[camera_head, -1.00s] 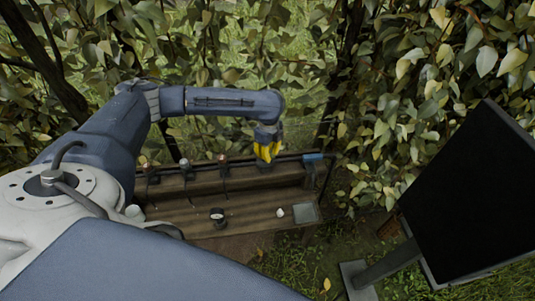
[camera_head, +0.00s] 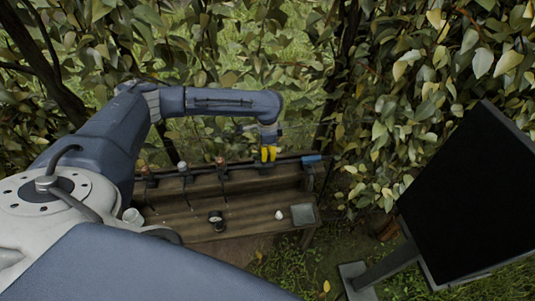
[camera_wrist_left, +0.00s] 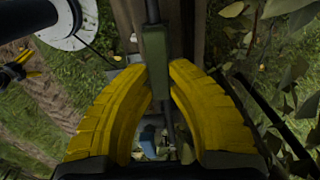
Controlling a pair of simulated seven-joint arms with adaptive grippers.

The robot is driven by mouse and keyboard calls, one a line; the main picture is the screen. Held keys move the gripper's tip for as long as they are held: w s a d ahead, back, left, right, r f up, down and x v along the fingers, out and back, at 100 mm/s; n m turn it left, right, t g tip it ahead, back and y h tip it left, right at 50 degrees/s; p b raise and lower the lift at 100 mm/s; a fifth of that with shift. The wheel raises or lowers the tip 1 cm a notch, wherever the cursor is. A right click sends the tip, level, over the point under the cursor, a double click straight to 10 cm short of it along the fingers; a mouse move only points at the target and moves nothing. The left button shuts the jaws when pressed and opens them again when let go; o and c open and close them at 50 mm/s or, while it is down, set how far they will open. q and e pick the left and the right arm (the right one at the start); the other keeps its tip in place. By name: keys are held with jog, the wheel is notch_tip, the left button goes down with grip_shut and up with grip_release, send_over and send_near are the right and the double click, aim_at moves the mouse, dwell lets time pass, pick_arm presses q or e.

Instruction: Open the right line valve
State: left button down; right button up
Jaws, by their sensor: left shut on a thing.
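Several line valves stand in a row on the back rail of the wooden bench. The rightmost valve (camera_head: 265,165) is mostly hidden under my left gripper (camera_head: 268,154). In the left wrist view, my left gripper (camera_wrist_left: 161,70) has its yellow fingers closed on a green valve handle (camera_wrist_left: 154,48). How far the handle is turned is unclear. Three valves with reddish or grey tops stand to the left: one (camera_head: 221,165), another (camera_head: 184,168) and the leftmost (camera_head: 148,173). A small yellow-fingered part at the left wrist view's edge looks like my right gripper (camera_wrist_left: 22,68); its jaws are unclear.
The bench (camera_head: 250,207) holds a round dark gauge-like item (camera_head: 216,217), a small white object (camera_head: 279,214) and a grey square plate (camera_head: 303,213). A blue item (camera_head: 312,159) is near the right end. A black screen (camera_head: 470,195) stands right; foliage is behind.

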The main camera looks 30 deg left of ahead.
pick_arm(q)
jog(key=shift+n, duration=0.3)
dwell(0.4)
jog(key=c, duration=1.3)
grip_release()
notch_tip(320, 180, up, 12)
jog(key=shift+d+f, duration=0.1)
